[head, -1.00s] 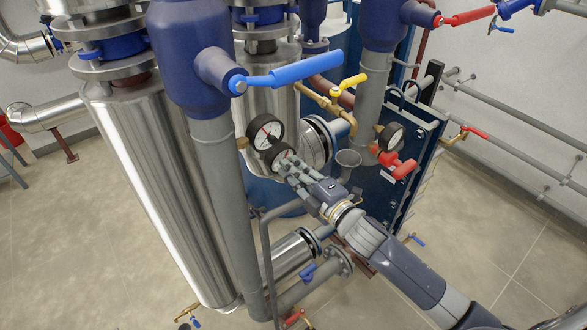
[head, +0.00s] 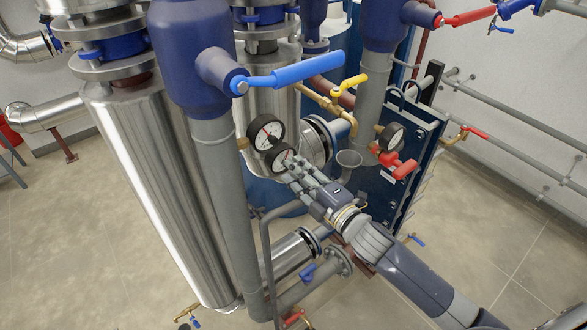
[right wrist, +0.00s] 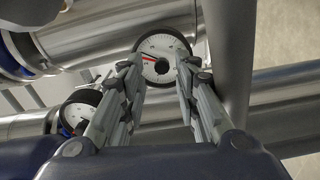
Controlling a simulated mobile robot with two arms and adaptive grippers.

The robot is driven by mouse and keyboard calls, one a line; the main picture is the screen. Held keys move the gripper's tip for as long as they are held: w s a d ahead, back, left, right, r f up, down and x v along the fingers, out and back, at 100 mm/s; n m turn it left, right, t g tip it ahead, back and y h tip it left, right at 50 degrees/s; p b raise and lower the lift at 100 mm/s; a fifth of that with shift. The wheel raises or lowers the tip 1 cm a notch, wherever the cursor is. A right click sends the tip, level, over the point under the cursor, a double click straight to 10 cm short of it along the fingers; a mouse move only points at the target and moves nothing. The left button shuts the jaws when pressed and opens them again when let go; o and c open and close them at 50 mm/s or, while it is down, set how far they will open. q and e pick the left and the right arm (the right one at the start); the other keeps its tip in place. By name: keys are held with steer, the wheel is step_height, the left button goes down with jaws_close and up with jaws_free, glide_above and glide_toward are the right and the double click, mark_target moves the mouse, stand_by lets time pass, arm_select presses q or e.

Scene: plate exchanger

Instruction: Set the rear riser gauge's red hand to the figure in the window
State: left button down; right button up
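Two round gauges with black rims and white dials sit close together beside the front grey riser: an upper gauge (head: 265,132) and a lower gauge (head: 280,156). A third gauge (head: 392,136) sits on the rear grey riser at right. I cannot tell by label which is the rear riser gauge. My right gripper (head: 289,170) is just below and right of the lower gauge. In the right wrist view its open fingers (right wrist: 158,66) frame a dial (right wrist: 164,48) with a red hand pointing left. Contact is not clear. The window figure is unreadable. My left gripper is out of view.
Another gauge (right wrist: 82,106) shows at lower left in the right wrist view. A blue lever (head: 295,74) reaches out above the gauges. Floor is free at lower right.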

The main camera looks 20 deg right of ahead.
steer(key=v, duration=0.5)
steer(key=shift+d+f, duration=0.15)
steer(key=shift+f, duration=0.1)
steer(key=shift+s+d+r, duration=0.2)
steer(key=shift+s+d, duration=0.1)
steer(key=shift+s, duration=0.35)
